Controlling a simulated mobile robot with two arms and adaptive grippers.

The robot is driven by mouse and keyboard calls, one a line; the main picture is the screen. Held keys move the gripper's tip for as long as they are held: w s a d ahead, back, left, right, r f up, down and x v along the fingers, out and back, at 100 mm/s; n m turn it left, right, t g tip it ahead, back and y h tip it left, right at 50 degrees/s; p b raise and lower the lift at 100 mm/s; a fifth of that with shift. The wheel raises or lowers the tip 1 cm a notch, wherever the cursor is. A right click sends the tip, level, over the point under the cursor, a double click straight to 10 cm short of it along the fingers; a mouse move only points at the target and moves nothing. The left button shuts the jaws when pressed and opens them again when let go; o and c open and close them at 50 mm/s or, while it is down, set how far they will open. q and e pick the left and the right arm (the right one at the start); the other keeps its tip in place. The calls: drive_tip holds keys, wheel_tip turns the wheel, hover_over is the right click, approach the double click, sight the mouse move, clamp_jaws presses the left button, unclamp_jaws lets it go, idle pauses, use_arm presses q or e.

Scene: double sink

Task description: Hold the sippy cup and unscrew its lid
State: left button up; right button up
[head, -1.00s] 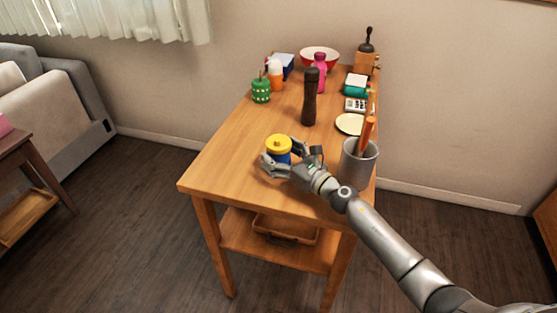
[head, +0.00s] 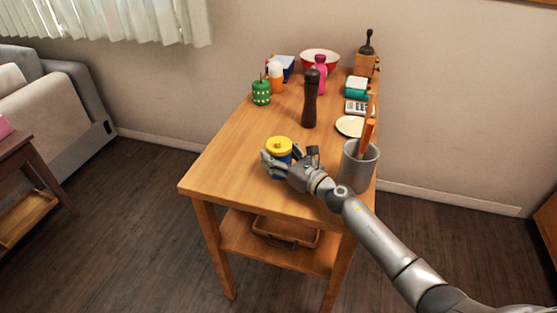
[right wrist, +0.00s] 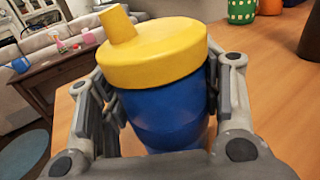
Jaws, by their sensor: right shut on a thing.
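The sippy cup has a blue body (right wrist: 170,115) and a yellow lid (right wrist: 152,52) with a spout. It stands upright near the front of the wooden table, and its lid (head: 279,145) shows in the head view. My right gripper (head: 280,165) is around the cup's body below the lid. In the right wrist view its fingers (right wrist: 165,100) are shut on the blue body, one on each side. The lid is on the cup. The cup's lower part is hidden by my gripper. My left gripper is not in view.
A grey holder (head: 358,168) with orange-handled items stands close right of my right arm. A dark pepper mill (head: 310,98) stands behind the cup. A green container (head: 261,92), a pink bottle (head: 320,75) and a plate (head: 349,126) are farther back. The table's left front is clear.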

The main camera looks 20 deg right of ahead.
sight(270, 138)
drive_tip(key=shift+r, duration=0.1)
drive_tip(key=shift+c, duration=0.8)
drive_tip(key=shift+r, duration=0.2)
wheel_tip(270, 138, up, 4)
drive_tip(key=p, duration=0.2)
drive_tip(key=shift+s+f+p, duration=0.15)
drive_tip(key=shift+f+p, duration=0.05)
drive_tip(key=shift+p, duration=0.15)
drive_tip(key=s+a+r+p, duration=0.4)
drive_tip(key=s+r+p, duration=0.4)
drive_tip(key=s, duration=0.5)
drive_tip(key=shift+r+p, duration=0.4)
drive_tip(key=shift+p, duration=0.25)
drive_tip(key=shift+s, duration=0.1)
